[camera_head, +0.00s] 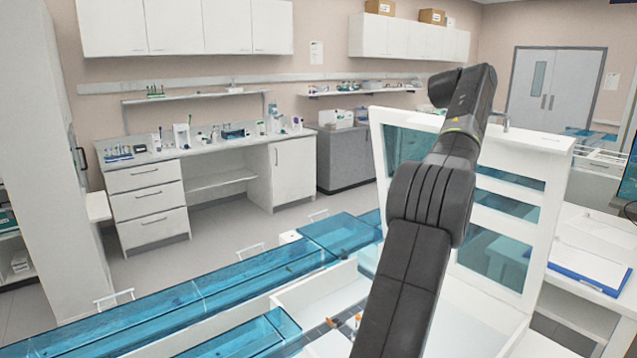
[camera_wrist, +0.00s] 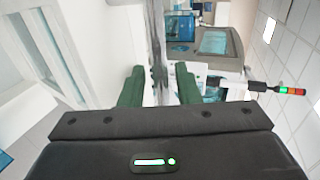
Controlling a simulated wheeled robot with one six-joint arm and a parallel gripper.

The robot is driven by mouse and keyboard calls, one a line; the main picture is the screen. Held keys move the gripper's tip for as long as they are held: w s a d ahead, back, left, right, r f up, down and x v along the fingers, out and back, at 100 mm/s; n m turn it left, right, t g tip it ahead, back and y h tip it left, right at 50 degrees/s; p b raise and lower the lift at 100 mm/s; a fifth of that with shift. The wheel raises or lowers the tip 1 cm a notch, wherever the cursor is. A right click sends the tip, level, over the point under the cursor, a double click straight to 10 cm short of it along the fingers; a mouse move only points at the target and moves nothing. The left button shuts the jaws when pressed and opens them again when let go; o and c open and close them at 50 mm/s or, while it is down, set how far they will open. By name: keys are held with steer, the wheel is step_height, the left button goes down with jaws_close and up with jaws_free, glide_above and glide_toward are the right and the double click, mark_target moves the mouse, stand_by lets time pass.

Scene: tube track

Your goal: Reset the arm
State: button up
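My arm rises through the middle of the head view, bent at a dark joint, and its upper end leans in front of a white frame with blue panels. My gripper is hidden in the head view. In the wrist view my gripper (camera_wrist: 160,88) shows two green fingers set apart, with nothing visible between them. The wrist view is turned on its side and faces the room, with a grey and white machine beyond the fingers.
A blue-covered track (camera_head: 190,300) runs along the front left. The white frame (camera_head: 545,160) with blue panels stands close behind my arm. Small orange-topped items (camera_head: 357,320) lie in the track beside my arm. A lab bench (camera_head: 150,165) stands at the back left, with open floor before it.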

steer(key=shift+a, duration=0.1)
stand_by(0.3)
steer(key=b+v, duration=0.3)
steer(key=v, duration=1.1)
steer(key=p+x, duration=0.3)
steer(key=x, duration=1.1)
steer(key=shift+d, duration=0.2)
steer(key=shift+a+f, duration=0.2)
steer(key=shift+a, duration=0.05)
steer(key=shift+s+a+r, duration=0.1)
steer(key=shift+s+a, duration=0.4)
steer(key=shift+w+d, duration=0.1)
